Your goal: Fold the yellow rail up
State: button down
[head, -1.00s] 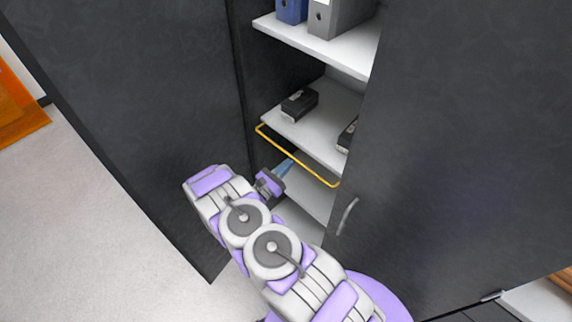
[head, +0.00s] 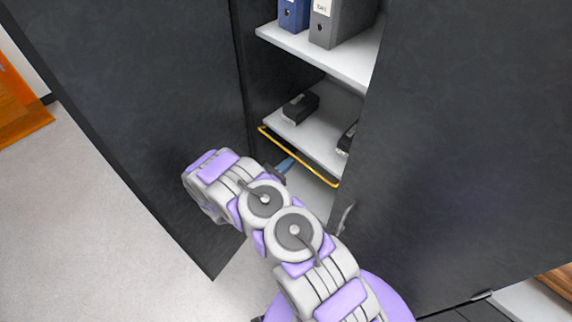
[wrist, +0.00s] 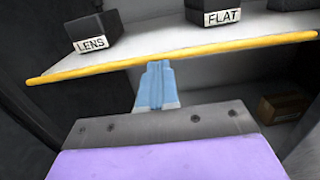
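The yellow rail (head: 318,172) runs along the front of the middle cabinet shelf (head: 312,132), close to its front edge. In the wrist view the rail (wrist: 220,50) crosses the whole picture just along the front edge of the shelf. My gripper (head: 287,163) is inside the cabinet opening, just below the rail. In the wrist view its blue fingers (wrist: 156,68) are together with nothing between them. Their tips are at the underside of the rail; I cannot tell whether they touch it.
On the shelf stand a black box labelled LENS (wrist: 88,30) and one labelled FLAT (wrist: 220,10). Binders (head: 335,22) stand on the shelf above. Dark doors flank the opening on the left (head: 160,110) and right (head: 460,130). Below is a brown box (wrist: 283,106).

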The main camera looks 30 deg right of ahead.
aim_at(295, 156)
jog(key=d+r+g+y+p, duration=0.1)
jog(key=r+y+p, duration=0.1)
jog(key=y, duration=0.1)
jog(key=d+r+g+y+p, duration=0.1)
jog(key=r+y+p, duration=0.1)
jog(key=w+d+r+g+y+p, duration=0.1)
jog(key=r+y+p, duration=0.1)
jog(key=y+p, duration=0.1)
jog(key=shift+d+r+y, duration=0.15)
jog(key=shift+r+y, duration=0.05)
jog(key=shift+y, duration=0.1)
jog(key=shift+w+d+r+g+y+p, duration=0.1)
jog(key=shift+w+d+g+y+p, duration=0.1)
jog(key=shift+d+y+p, duration=0.35)
jog(key=shift+w+d+r+g+y+p, duration=0.1)
jog(key=shift+d+g+y+p, duration=0.15)
jog(key=shift+p, duration=0.45)
